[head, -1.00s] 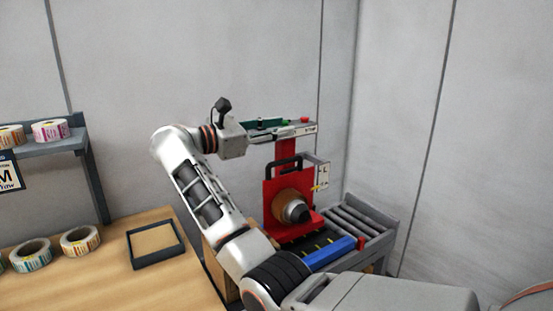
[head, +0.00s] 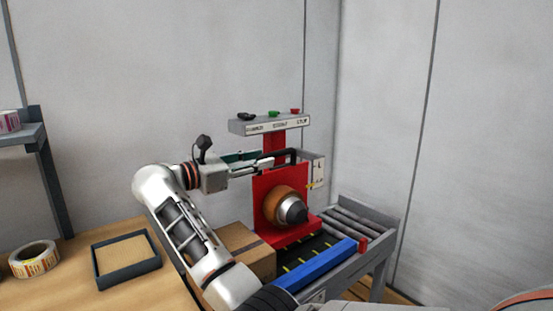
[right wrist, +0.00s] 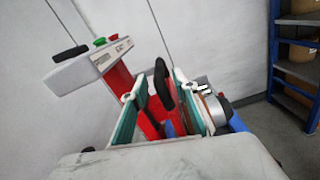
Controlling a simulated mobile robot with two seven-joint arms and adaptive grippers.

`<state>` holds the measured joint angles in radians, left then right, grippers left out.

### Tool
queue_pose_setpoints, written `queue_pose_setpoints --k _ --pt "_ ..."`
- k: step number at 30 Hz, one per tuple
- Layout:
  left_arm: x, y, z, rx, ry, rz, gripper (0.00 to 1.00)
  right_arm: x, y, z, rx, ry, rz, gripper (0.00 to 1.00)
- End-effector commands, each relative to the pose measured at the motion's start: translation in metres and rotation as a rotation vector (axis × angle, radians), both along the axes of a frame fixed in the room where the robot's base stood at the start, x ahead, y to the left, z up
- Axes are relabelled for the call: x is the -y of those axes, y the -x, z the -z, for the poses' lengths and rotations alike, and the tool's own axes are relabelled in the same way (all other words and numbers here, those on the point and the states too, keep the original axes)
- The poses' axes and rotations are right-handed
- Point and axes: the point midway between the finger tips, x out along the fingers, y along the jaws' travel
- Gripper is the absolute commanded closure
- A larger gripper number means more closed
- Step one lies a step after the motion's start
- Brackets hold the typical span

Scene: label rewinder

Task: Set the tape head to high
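The tape head (head: 283,183) is a red plate with a brown and grey roller on its front and a black handle (head: 291,154) at its top. A pale scale plate (head: 319,168) with dark marks stands at its right, with a small yellow pointer (head: 311,186) near its lower end. My right gripper (head: 268,160) is level with the handle, at its left. In the right wrist view, its two teal-padded fingers are apart, with the black handle (right wrist: 162,84) showing between or just beyond them. I cannot tell whether they touch it. My left gripper is out of view.
A button box (head: 270,124) with black, green and red buttons overhangs the tape head. A cardboard box (head: 249,252) sits on the conveyor (head: 360,222) left of a blue guide bar (head: 315,263). A dark tray (head: 126,259) and label roll (head: 34,259) lie on the wooden table.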

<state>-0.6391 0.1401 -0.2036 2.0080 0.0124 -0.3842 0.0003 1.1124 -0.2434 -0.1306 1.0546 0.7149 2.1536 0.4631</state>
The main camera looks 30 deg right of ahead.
Motion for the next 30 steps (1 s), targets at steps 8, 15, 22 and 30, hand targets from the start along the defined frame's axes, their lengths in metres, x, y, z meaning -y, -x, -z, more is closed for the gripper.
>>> queue_pose_setpoints --k 8,15,22,30 --pt "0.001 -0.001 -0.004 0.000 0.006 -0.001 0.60 0.044 -0.002 -0.002 0.002 0.003 0.003 0.71" --pt "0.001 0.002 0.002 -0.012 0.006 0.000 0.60 0.063 -0.005 -0.001 -0.001 0.002 0.000 0.71" --pt "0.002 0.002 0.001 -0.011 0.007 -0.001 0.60 0.065 -0.005 0.000 -0.001 0.001 0.000 0.71" --pt "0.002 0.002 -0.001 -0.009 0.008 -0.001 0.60 0.065 -0.005 0.000 -0.001 0.001 0.000 1.00"
